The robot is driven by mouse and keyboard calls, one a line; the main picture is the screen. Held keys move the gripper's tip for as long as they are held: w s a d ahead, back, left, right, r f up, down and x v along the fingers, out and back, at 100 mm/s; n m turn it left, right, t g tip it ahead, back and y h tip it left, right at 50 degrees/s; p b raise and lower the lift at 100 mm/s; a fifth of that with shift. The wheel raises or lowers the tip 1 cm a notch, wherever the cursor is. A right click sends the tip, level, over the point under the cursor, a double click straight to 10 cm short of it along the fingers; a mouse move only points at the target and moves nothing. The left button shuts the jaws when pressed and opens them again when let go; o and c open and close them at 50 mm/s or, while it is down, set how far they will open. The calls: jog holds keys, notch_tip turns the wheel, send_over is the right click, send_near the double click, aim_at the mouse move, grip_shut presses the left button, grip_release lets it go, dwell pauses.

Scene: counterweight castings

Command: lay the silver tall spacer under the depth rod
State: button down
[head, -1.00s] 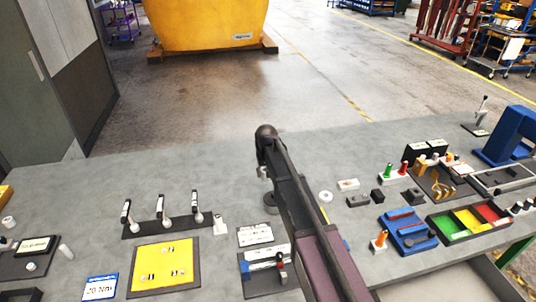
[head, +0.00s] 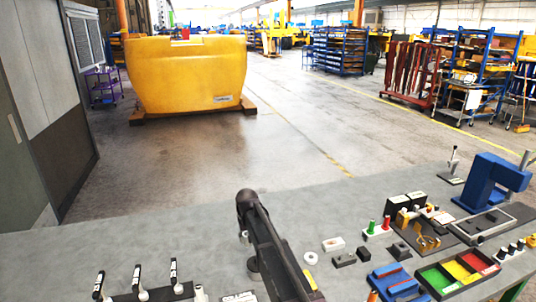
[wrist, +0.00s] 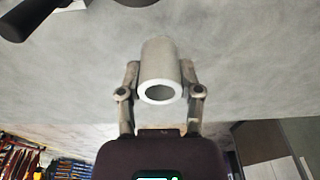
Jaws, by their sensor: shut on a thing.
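My gripper (wrist: 160,78) is shut on the silver tall spacer (wrist: 160,60), a pale grey hollow cylinder. In the wrist view, one finger is on each side of it and its open end faces the camera. The grey worktop shows behind the spacer; how far apart they are I cannot tell. In the head view my dark arm reaches over the bench and hides most of the gripper and the spacer. I cannot make out the depth rod for certain. A dark rounded part (wrist: 14,22) shows at the top left of the wrist view.
The grey bench (head: 130,248) has bare room left of my arm. Black-handled levers (head: 136,278) stand at the front left, and a blue frame (head: 494,182) at the far right.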

jog(key=shift+r, duration=0.3)
jog(key=shift+f, duration=0.2)
dwell(0.4)
notch_tip(320, 180, down, 6)
jog(key=b, duration=0.6)
dwell(0.4)
jog(key=shift+f+b, duration=1.8)
jog(key=shift+f, duration=0.05)
jog(key=shift+f, duration=0.15)
jog(key=shift+c, duration=1.3)
grip_release()
